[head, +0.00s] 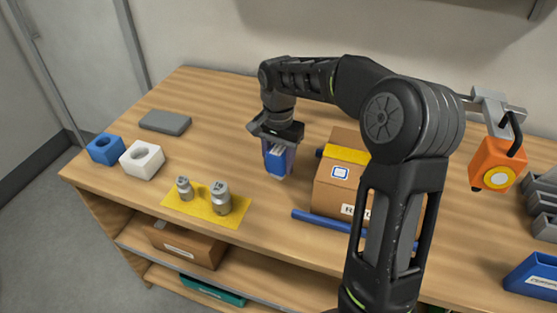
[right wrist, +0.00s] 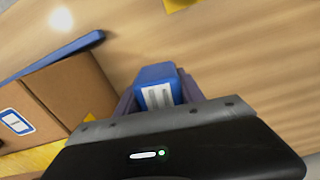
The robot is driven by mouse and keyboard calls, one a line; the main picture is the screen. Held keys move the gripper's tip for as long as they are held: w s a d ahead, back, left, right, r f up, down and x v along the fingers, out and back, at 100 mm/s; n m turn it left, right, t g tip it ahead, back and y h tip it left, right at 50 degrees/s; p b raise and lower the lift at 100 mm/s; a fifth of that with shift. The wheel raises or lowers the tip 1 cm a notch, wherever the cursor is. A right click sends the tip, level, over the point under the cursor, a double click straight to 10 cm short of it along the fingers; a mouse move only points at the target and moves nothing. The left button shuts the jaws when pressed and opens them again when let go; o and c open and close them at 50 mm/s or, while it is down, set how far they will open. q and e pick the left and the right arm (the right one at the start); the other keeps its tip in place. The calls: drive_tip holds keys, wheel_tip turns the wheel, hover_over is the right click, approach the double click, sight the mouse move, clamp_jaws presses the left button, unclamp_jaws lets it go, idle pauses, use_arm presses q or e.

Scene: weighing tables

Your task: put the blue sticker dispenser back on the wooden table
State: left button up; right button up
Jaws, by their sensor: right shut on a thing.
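My right gripper (head: 280,155) points down over the wooden table (head: 300,112) and is shut on the blue sticker dispenser (head: 277,162), which has a white label. In the right wrist view the dispenser (right wrist: 157,84) sits between the two fingers (right wrist: 158,100), its label facing the camera. It is upright, low over a bare part of the table just left of the cardboard box. I cannot tell whether its bottom touches the wood. My left gripper is not in view.
The cardboard box (head: 335,197) stands close right, with a blue bar (head: 322,221) before it. Left are weights (head: 221,198) on a yellow mat (head: 193,212), blue (head: 105,149) and white (head: 142,160) holed blocks, and a grey slab (head: 165,121). An orange device (head: 493,163) hangs right.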

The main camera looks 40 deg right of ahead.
sight(278, 149)
drive_tip(key=shift+f, duration=0.2)
drive_tip(key=shift+f+b, duration=0.9)
drive_tip(key=shift+f, duration=0.2)
drive_tip(key=o, duration=1.4)
wheel_tip(278, 149, up, 8)
drive_tip(key=shift+f, duration=0.15)
